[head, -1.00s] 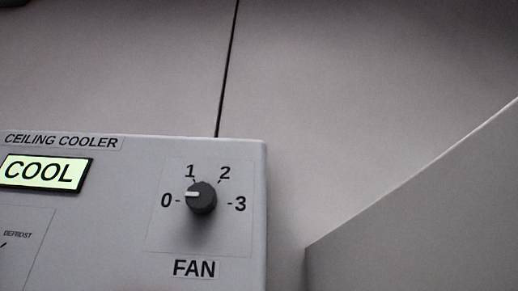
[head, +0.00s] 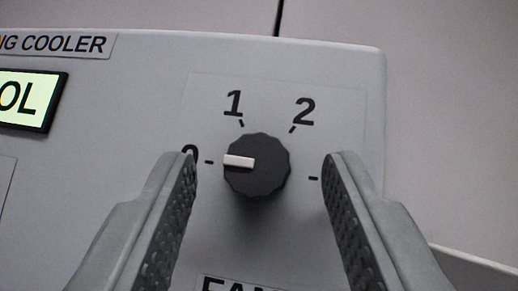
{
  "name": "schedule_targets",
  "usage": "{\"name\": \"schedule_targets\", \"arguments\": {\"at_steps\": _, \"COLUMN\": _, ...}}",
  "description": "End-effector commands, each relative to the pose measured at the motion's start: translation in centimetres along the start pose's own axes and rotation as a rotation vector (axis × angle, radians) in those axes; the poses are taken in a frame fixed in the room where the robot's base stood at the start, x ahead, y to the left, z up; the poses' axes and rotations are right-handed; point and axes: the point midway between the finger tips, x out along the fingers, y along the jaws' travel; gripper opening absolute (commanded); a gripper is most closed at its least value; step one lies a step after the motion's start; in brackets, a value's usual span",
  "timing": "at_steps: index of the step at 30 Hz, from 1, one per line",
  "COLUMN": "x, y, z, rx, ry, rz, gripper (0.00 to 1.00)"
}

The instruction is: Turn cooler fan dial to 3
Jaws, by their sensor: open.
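The fan dial (head: 262,170) is a dark round knob with a white pointer mark, on the grey ceiling cooler panel (head: 330,62). The pointer points left, at the 0 mark. The 1 and 2 labels show above the dial. The 3 label is hidden behind my right finger; only its tick shows. My gripper (head: 260,168) is open, with one finger to the left of the dial and one to the right. Gaps show between the dial and both fingers. The left finger partly covers the 0, and the FAN label is partly hidden at the bottom.
A lit display (head: 28,100) with a dark frame is on the panel at the left, cut off by the picture edge. The pale wall (head: 450,130) behind has a dark vertical seam. A light slanted surface edge shows at lower right.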

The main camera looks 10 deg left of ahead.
Motion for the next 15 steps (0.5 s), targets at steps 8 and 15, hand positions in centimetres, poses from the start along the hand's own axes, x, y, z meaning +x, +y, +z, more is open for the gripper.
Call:
{"name": "schedule_targets", "arguments": {"at_steps": 8, "x": 0.24, "y": -0.02, "z": 0.01, "rx": 0.000, "ry": 0.000, "rz": 0.000, "gripper": 0.44}}
{"name": "schedule_targets", "arguments": {"at_steps": 15, "x": 0.23, "y": -0.02, "z": 0.00, "rx": 0.000, "ry": 0.000, "rz": 0.000, "gripper": 0.05}}
